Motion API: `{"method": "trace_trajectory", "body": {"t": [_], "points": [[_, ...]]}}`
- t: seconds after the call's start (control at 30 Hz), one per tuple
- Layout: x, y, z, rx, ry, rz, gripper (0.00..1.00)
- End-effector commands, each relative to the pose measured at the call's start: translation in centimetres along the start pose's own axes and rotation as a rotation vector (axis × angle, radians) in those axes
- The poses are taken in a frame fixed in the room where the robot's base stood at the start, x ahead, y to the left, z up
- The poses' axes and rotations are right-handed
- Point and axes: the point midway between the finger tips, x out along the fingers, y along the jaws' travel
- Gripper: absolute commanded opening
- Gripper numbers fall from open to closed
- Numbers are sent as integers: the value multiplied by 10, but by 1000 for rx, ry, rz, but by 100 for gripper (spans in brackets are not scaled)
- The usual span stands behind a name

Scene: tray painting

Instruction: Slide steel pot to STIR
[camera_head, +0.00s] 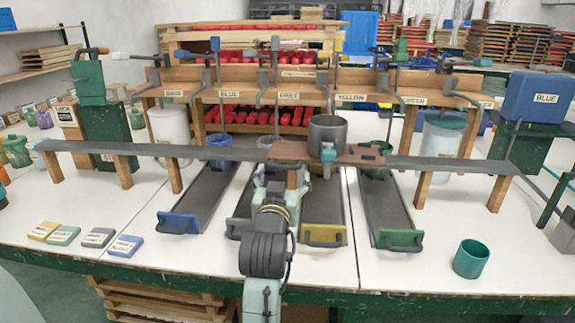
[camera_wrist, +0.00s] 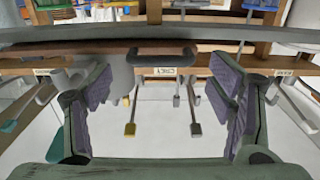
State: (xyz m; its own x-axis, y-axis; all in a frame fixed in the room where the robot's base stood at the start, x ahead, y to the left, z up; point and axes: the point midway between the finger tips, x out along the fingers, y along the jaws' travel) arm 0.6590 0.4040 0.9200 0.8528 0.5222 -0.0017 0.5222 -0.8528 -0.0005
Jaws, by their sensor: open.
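The steel pot (camera_head: 327,137), a dark grey cylinder, stands upright on a brown carriage board (camera_head: 371,152) on the long grey rail (camera_head: 440,163), just right of the rail's middle. A small teal clamp-like part sits at the pot's front. My gripper (camera_head: 280,178) is in front of the carriage's left part, left of the pot. In the wrist view my gripper (camera_wrist: 162,108) is open, its two padded fingers wide apart. A dark bar handle (camera_wrist: 162,52) shows ahead between them, apart from both. I cannot make out a STIR label.
Below the rail lie sliding trays with blue (camera_head: 179,223), yellow (camera_head: 323,235) and green (camera_head: 400,240) fronts. A teal cup (camera_head: 471,259) stands at front right. Several coloured blocks (camera_head: 84,236) lie at front left. Wooden posts hold up the rail. Labelled shelves stand behind.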

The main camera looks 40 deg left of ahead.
Motion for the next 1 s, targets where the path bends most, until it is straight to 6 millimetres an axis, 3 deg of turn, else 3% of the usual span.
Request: {"method": "trace_trajectory", "body": {"t": [0.1,0.33,0.67,1.0], "points": [[22,0,-2,0,-1,0,76],[46,0,-1,0,1,-1,76],[50,0,-1,0,2,-1,76],[50,0,-1,-1,2,0,54]]}}
